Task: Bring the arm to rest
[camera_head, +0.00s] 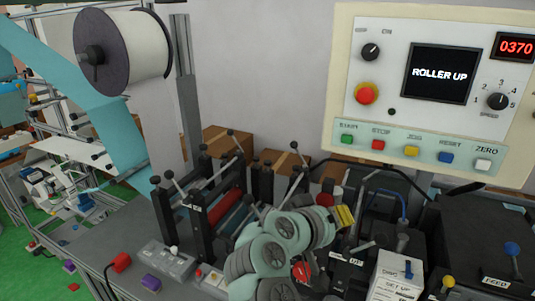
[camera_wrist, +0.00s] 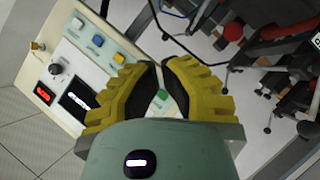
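My arm rises from the bottom middle of the head view, grey-green with dark ribbed joints. It is folded and bent in front of the machine. My gripper (camera_head: 344,216) has yellow fingers and points to the right, below the control panel. In the wrist view my gripper (camera_wrist: 155,66) shows both yellow fingers with black inner pads, curved toward each other. A narrow gap lies between them, with the panel's green button showing through it. Nothing is seen held. The fingers look clear of the panel.
The control panel (camera_head: 344,105) reads ROLLER UP and 0370. A roller stand (camera_head: 193,222) is close at the left of my arm. A labelled white box (camera_head: 396,276) and a dark FEED unit (camera_head: 490,240) stand at the right. A large white roll (camera_head: 140,48) hangs at upper left.

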